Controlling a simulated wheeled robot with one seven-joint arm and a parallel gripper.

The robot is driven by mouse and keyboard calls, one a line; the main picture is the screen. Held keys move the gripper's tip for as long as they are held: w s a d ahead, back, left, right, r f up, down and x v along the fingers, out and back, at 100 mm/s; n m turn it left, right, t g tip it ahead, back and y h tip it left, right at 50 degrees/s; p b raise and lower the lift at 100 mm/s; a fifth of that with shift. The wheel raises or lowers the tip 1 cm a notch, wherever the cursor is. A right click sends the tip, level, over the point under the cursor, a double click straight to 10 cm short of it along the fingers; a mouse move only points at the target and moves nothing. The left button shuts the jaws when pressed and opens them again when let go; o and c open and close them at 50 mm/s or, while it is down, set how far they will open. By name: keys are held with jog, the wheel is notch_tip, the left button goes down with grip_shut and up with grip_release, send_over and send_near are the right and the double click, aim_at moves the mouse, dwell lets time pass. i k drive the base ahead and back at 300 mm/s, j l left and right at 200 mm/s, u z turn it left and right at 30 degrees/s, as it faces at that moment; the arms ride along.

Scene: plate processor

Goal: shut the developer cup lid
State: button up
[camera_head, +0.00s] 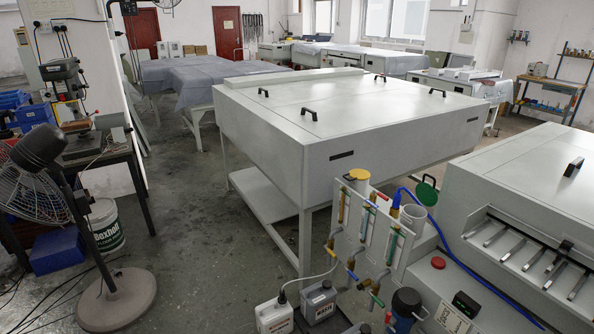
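A white cup (413,217) stands open at the top beside the plumbing panel, at the lower right of the head view. A green lid (427,190) stands tilted up at the far side of its rim, so this cup is open. A second cup just left, behind the panel, has a yellow lid (359,175) lying flat on top; its body is mostly hidden. I see no readable label telling which is the developer cup. My gripper is not in view.
The pipe panel (366,222) with coloured valves stands in front of the cups, and a blue hose (440,236) runs right of the white cup. Two jugs (273,316) stand below. A large grey machine (340,130) is behind. Open floor (190,240) lies left.

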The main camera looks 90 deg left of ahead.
aim_at(426, 194)
jog(key=u, duration=2.2)
jog(key=i+l+u, duration=0.15)
jog(key=i, duration=0.35)
jog(key=i+l+u, duration=0.15)
jog(key=i, duration=0.4)
jog(key=i+l+u, duration=0.15)
jog(key=i, duration=0.35)
jog(key=i+l+u, duration=0.15)
jog(key=i+l, duration=0.25)
jog(key=i, duration=0.1)
